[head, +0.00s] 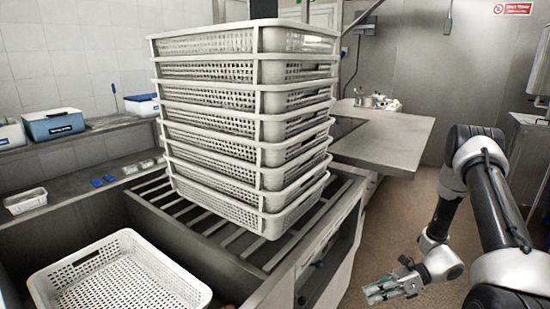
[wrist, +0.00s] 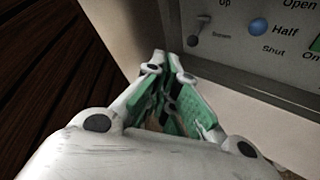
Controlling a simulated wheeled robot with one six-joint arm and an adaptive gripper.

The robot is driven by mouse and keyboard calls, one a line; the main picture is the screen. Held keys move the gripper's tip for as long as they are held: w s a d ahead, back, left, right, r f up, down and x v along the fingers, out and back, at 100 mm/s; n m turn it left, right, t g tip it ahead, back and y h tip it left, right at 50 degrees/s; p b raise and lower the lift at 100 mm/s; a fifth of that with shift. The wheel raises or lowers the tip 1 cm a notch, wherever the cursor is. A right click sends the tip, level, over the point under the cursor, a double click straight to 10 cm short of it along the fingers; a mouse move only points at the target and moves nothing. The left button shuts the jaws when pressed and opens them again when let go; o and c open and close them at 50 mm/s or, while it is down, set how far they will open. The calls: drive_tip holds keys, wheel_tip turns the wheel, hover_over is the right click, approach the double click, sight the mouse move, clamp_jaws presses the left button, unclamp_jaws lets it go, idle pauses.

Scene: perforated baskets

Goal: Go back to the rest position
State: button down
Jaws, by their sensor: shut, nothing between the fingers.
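My gripper (head: 382,291) shows at the lower right of the head view, low over the brown floor and to the right of the counter with the basket stack. Its green-padded fingers are shut with nothing between them, and they also show in the wrist view (wrist: 172,75). A tall stack of white perforated baskets (head: 262,130) stands on a slatted metal rack, apart from my gripper. One more white basket (head: 75,256) sits lower down at the front left, inside the sink.
A control panel (wrist: 258,45) with a lever and a blue knob is close to my fingers. A steel table (head: 395,142) stands behind the stack. A blue box (head: 55,124) sits on the left shelf. The brown floor (head: 425,200) around my arm looks clear.

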drive_tip(key=s+d+r+n+g+h, duration=0.1)
drive_tip(key=s+d+r+n+h, duration=0.25)
drive_tip(key=r+n, duration=0.4)
drive_tip(key=s+d+r+n+h, duration=0.25)
drive_tip(key=r+n+h, duration=0.2)
drive_tip(key=r, duration=0.55)
drive_tip(key=s+d+r+n+g+h, duration=0.1)
drive_tip(key=s+d+r+n+h, duration=0.25)
drive_tip(key=r+n, duration=0.4)
drive_tip(key=s+a+r+n+t+h, duration=0.1)
drive_tip(key=s+r+t, duration=0.2)
drive_tip(key=r, duration=0.5)
drive_tip(key=s+a+r+n+t+h, duration=0.1)
drive_tip(key=s+r+t, duration=0.3)
drive_tip(key=r, duration=0.4)
drive_tip(key=shift+s+a+r+n+t, duration=0.15)
drive_tip(key=shift+s+a+n+t, duration=0.2)
drive_tip(key=shift+n, duration=0.3)
drive_tip(key=shift+w+d+h, duration=0.1)
drive_tip(key=shift+d+h, duration=0.05)
drive_tip(key=shift+h, duration=0.1)
